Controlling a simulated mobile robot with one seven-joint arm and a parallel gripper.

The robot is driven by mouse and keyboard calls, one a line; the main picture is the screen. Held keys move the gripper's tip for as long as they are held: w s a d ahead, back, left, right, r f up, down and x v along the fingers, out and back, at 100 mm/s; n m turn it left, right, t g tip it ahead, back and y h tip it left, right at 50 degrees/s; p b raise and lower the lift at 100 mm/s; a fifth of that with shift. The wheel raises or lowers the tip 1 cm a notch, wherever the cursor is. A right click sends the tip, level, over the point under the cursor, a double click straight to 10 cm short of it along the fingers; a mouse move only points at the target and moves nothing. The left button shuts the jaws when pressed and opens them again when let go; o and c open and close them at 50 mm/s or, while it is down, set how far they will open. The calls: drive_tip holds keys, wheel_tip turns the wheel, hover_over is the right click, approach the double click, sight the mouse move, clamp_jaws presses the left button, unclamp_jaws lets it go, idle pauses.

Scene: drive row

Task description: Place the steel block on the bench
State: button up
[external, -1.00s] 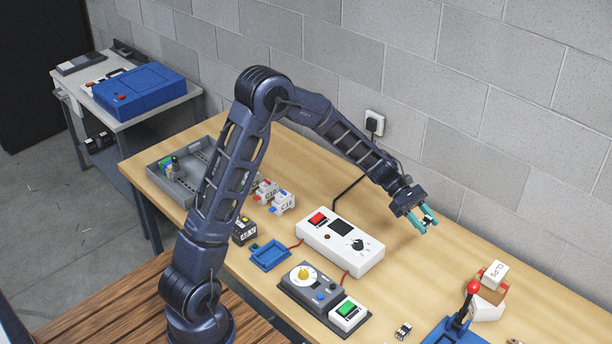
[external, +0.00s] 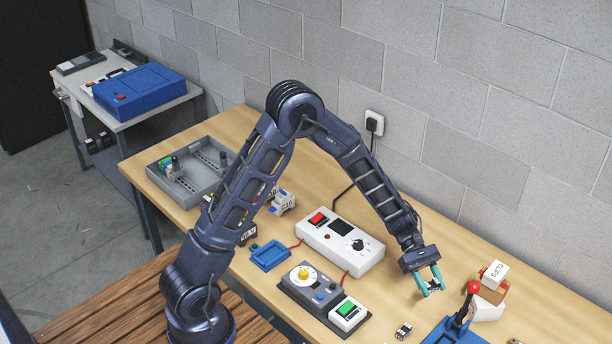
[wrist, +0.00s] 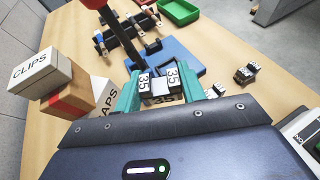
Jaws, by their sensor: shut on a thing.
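My gripper (external: 433,284) is low over the right part of the wooden bench (external: 395,290), pointing down. Its teal fingers are shut on a small block with white "35" labels, seen between the fingertips in the wrist view (wrist: 159,87); I take it to be the steel block. In the external view the block is a small dark shape, partly hidden by the fingers. I cannot tell whether it touches the bench.
A blue lever press (external: 455,328) with a red knob stands front right of my gripper. Stacked boxes (external: 490,283), one marked CLIPS, are to the right. A white meter box (external: 340,241) is to the left. Small labelled pieces (external: 403,331) lie at the front.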

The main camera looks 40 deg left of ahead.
sight(422, 315)
wheel_tip(422, 315, down, 12)
drive_tip(key=shift+f, duration=0.15)
idle(0.4)
drive_tip(key=shift+f, duration=0.1)
drive_tip(key=o, duration=1.1)
drive_tip(key=shift+o, duration=0.2)
